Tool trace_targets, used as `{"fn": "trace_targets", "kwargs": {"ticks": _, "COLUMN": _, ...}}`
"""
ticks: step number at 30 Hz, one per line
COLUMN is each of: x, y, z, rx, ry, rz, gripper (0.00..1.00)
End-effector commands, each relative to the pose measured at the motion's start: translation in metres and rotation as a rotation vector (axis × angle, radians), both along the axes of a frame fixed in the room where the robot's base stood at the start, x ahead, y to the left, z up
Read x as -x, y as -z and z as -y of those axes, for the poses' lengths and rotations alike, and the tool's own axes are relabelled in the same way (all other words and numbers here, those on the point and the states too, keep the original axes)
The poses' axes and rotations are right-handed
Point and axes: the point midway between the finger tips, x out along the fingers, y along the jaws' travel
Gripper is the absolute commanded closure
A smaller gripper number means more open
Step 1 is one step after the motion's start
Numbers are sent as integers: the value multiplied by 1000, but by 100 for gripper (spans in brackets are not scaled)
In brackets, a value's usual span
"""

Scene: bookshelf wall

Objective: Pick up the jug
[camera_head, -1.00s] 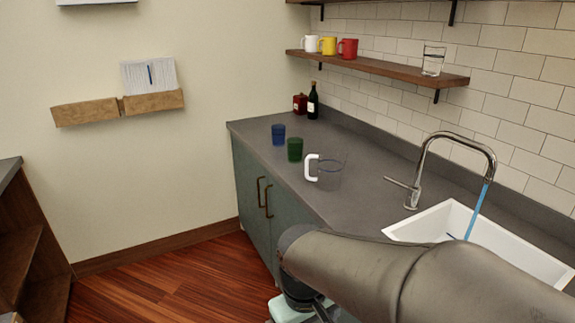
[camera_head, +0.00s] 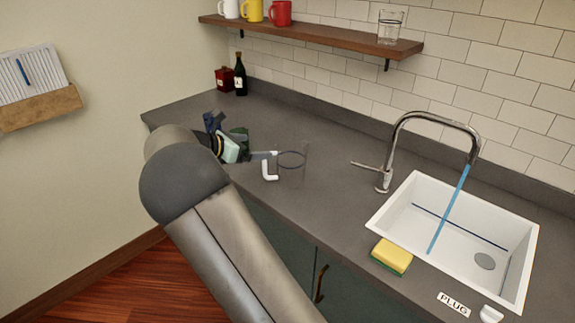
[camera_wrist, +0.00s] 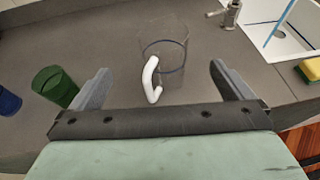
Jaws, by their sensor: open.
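The jug (camera_head: 291,165) is clear, with a thin blue line around it and a white handle (camera_head: 268,169). It stands upright on the grey counter, left of the sink. In the wrist view the jug (camera_wrist: 170,50) is ahead of my gripper (camera_wrist: 155,82), and its white handle (camera_wrist: 152,80) points towards me, between the two fingers. My gripper is open and empty, and also shows beside the jug's handle in the head view (camera_head: 262,155).
A green cup (camera_wrist: 55,86) stands close to the left finger, with a blue cup (camera_wrist: 8,101) farther left. The tap (camera_head: 385,165), white sink (camera_head: 430,220) and yellow sponge (camera_head: 392,257) are to the right. A bottle (camera_head: 241,75) stands at the back left.

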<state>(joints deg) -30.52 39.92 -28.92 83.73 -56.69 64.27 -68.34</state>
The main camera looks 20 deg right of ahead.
Motion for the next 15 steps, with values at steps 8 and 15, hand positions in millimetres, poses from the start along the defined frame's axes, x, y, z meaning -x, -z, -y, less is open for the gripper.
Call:
{"fn": "trace_targets", "kwargs": {"ticks": 8, "x": -14, "y": 22, "z": 56, "rx": -1, "ry": 4, "rz": -2, "gripper": 0}}
{"fn": "trace_targets", "kwargs": {"ticks": 15, "x": -21, "y": 33, "z": 80, "rx": -2, "ry": 2, "rz": 1, "gripper": 0}}
